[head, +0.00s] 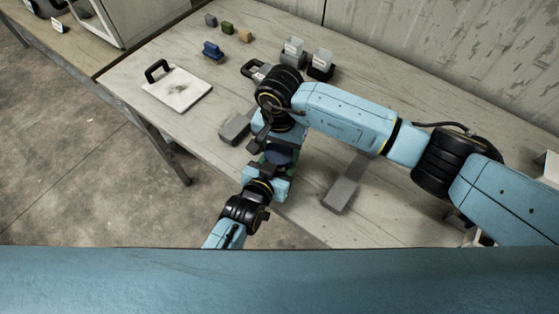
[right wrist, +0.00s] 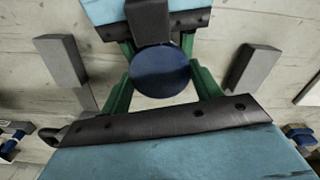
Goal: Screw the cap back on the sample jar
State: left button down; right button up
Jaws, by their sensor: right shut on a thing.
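A round dark blue disc, which looks like the cap (right wrist: 160,72), shows in the right wrist view between the green fingers of my right gripper (right wrist: 162,88). My right gripper is shut on it. In the head view the blue cap (head: 278,157) is partly covered by the grippers near the table's front edge. My left gripper (right wrist: 157,45) comes from the opposite side. Its green fingers reach to both sides just at or under the disc, closed around what appears to be the jar. The jar body is hidden, so how the cap sits on it cannot be seen.
The wooden table (head: 130,75) holds a white board with a black handle (head: 178,88), a grey block (head: 235,128) and a long grey bar (head: 342,192). Small coloured blocks (head: 228,29), a blue piece (head: 212,50) and two clear-topped containers (head: 321,65) stand farther back.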

jog(key=m, duration=1.1)
jog(key=shift+m, duration=0.4)
jog(key=o, duration=1.1)
jog(key=shift+s, duration=0.1)
jog(key=shift+s, duration=0.1)
jog(key=shift+r, duration=2.25)
